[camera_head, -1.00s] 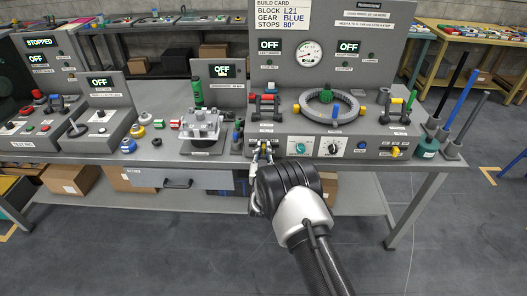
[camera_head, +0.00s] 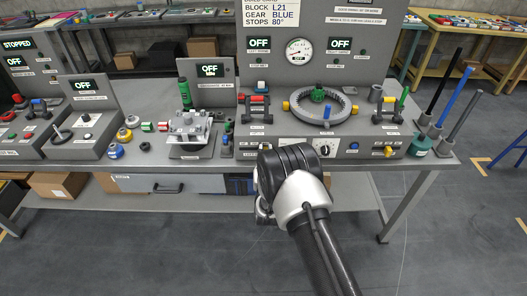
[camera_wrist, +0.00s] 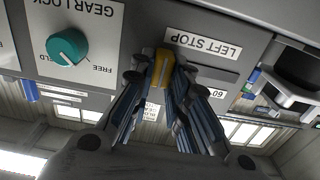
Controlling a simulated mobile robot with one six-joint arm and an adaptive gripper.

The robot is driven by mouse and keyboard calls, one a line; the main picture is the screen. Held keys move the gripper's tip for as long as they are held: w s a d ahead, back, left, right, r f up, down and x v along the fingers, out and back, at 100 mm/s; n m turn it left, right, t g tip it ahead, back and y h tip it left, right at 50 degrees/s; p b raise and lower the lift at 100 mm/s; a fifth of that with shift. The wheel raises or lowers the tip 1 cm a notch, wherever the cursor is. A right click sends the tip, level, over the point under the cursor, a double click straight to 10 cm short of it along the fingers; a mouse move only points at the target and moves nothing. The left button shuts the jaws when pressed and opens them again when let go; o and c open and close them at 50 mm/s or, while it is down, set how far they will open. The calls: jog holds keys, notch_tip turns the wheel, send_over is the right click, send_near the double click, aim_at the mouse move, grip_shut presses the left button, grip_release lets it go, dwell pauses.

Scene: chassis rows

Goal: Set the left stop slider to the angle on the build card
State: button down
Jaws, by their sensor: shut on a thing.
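The build card (camera_head: 278,13) at the top of the panel reads block L21, gear BLUE, stops 80°. The LEFT STOP label (camera_wrist: 203,43) appears upside down in the wrist view, on the bench's front panel. Beside it my gripper (camera_wrist: 162,76) is shut on the yellow knob (camera_wrist: 163,62) of the left stop slider. A plate marked 60 (camera_wrist: 217,93) shows to the right of the fingers. The rest of the scale is hidden or unreadable.
A teal gear lock knob (camera_wrist: 67,47) sits left of my fingers in the wrist view. The right stop's yellow knob (camera_head: 389,152) is farther right on the front panel. A grey ring (camera_head: 322,106) lies on the bench above. A drawer handle (camera_head: 168,188) is below left.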

jog(key=c, duration=1.5)
grip_release()
jog(key=shift+d, duration=0.25)
jog(key=s, duration=0.8)
jog(key=s+d, duration=0.1)
jog(key=s, duration=0.3)
